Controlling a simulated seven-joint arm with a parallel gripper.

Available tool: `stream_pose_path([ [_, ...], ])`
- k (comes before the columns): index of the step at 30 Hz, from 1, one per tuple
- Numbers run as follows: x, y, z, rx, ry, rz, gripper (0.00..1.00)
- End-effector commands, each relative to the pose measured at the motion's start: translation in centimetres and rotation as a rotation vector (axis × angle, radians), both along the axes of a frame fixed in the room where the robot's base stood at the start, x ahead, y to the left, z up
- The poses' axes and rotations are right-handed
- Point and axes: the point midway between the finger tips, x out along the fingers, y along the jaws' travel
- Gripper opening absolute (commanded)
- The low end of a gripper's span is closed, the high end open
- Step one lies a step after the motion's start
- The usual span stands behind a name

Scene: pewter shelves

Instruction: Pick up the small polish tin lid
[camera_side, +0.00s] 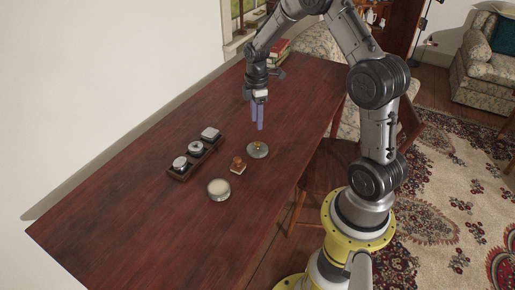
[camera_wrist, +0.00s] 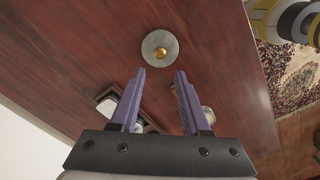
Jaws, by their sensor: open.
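The small polish tin lid (camera_side: 257,150) is a round grey disc with a brass knob, lying flat on the table. In the wrist view the lid (camera_wrist: 149,57) is fully in sight, just beyond the fingertips. My gripper (camera_side: 256,127) hangs fingers-down above the table near the lid, apart from it. In the wrist view my gripper (camera_wrist: 160,72) has its two purple fingers spread with nothing between them. A round open tin (camera_side: 218,189) with pale contents stands nearer the side camera; in the wrist view the fingers partly hide things behind them.
A dark wooden tray (camera_side: 179,176) with several small containers stands left of the lid. A small brown wooden-handled object (camera_side: 237,166) sits between the lid and the open tin. Books (camera_side: 280,50) lie at the far end. The dark red table (camera_side: 120,220) is otherwise largely clear.

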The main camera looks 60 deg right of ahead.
Motion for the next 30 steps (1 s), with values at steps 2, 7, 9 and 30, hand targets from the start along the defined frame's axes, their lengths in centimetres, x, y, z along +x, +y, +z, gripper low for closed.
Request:
stream_pose_path([
  [2, -0.1, 0.1, -1.7, 0.002, 0.004, 0.000, 0.46],
  [7, 0.0, 0.0, -4.1, 0.001, 0.001, 0.000, 0.46],
  [9, 0.0, 0.0, -4.6, -0.001, -0.001, 0.001, 0.46],
  [30, -0.3, -0.3, -10.1, -0.001, -0.003, 0.001, 0.46],
])
